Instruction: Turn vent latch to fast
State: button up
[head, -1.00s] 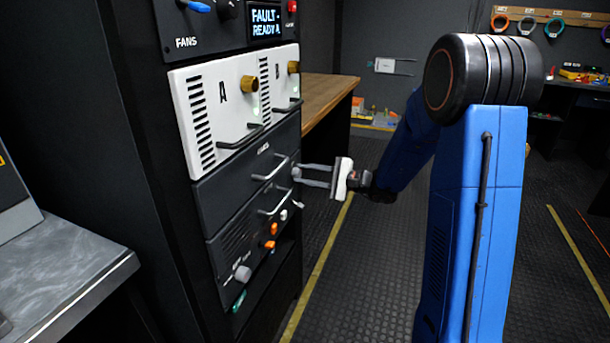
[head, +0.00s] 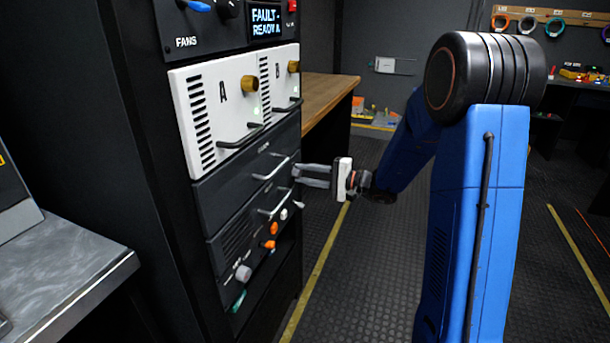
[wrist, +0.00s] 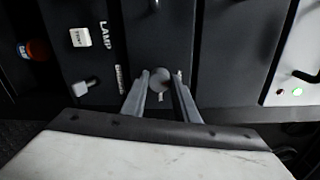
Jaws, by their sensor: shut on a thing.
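A small round grey knob, which I take for the vent latch (wrist: 158,80), sits on a dark panel in the wrist view. A small pale tab shows just below it. The label beside it is too small to read, so its setting cannot be told. My gripper (wrist: 160,82) is shut on the knob, one finger on each side. In the head view my gripper (head: 297,174) is at the right edge of the rack's dark lower panels, and its fingers hide the knob there.
The rack holds white modules A and B (head: 218,118) with handles above the dark panels. Orange knobs (head: 271,229) and a grey knob (head: 243,272) are lower down. A pale switch (wrist: 86,86) and a LAMP label are near my fingers. Open floor (head: 365,280) lies to the right.

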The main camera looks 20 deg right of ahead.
jog(key=o, duration=1.1)
jog(key=shift+c, duration=0.2)
jog(key=f+v, duration=0.1)
jog(key=v, duration=1.6)
jog(key=shift+s+d+r, duration=0.15)
jog(key=shift+d+r, duration=0.05)
jog(key=shift+r, duration=0.15)
